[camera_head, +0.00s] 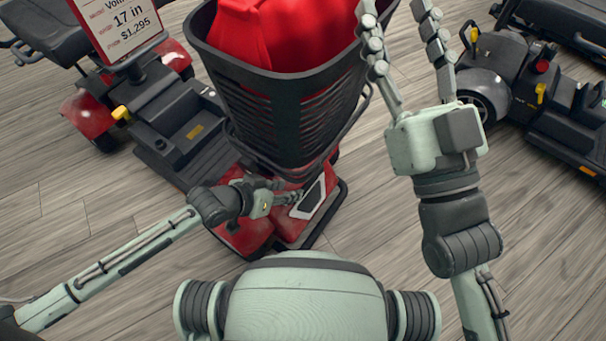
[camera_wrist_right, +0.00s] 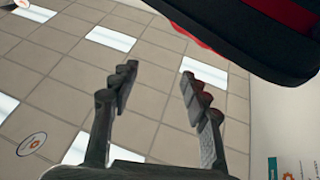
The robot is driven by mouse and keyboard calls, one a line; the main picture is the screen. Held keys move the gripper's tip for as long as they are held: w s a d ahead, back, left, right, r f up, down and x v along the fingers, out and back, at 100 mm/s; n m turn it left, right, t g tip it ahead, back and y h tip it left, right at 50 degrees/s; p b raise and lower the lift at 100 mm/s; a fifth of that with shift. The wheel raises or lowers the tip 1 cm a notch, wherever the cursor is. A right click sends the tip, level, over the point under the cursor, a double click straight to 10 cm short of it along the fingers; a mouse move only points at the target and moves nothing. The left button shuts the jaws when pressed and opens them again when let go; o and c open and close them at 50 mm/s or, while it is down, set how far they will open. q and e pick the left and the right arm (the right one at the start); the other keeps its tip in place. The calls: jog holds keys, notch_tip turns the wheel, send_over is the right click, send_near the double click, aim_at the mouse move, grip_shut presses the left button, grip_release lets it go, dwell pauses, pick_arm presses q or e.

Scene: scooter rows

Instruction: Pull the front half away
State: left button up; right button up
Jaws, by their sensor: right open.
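The red scooter's front half (camera_head: 240,232) stands low in front of me in the head view, with a black basket (camera_head: 285,115) above it. My left gripper (camera_head: 288,199) reaches down to the front of the scooter, beside a pale-framed dark panel (camera_head: 311,197). The fingers are small there, and I cannot tell whether they close on anything. My right gripper (camera_head: 402,18) is raised at the basket's right side, open and empty. Its spread fingers also show in the right wrist view (camera_wrist_right: 155,85). The scooter's rear half is not clearly visible.
Red cloth (camera_head: 285,30) fills the basket. Another red scooter (camera_head: 150,110) with a price sign (camera_head: 118,25) stands at the left. A dark scooter (camera_head: 540,100) stands at the right. The wood floor (camera_head: 545,240) is clear at lower right.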

aim_at(302, 188)
pick_arm(q)
jog(key=shift+w+d+f, duration=0.15)
jog(key=shift+w+f, duration=0.05)
jog(key=shift+w, duration=0.1)
jog(key=b+x, duration=0.2)
jog(key=x, duration=0.4)
jog(key=shift+w+d+f+b, duration=0.25)
jog(key=shift+d+f+b, duration=0.05)
jog(key=shift+d+f, duration=0.05)
pick_arm(e)
jog(key=s+r+t, duration=0.1)
jog(key=s+d+r+t, duration=0.1)
jog(key=s+d+r+t+y, duration=0.1)
jog(key=r+t, duration=0.1)
jog(key=shift+d, duration=0.1)
pick_arm(q)
grip_shut()
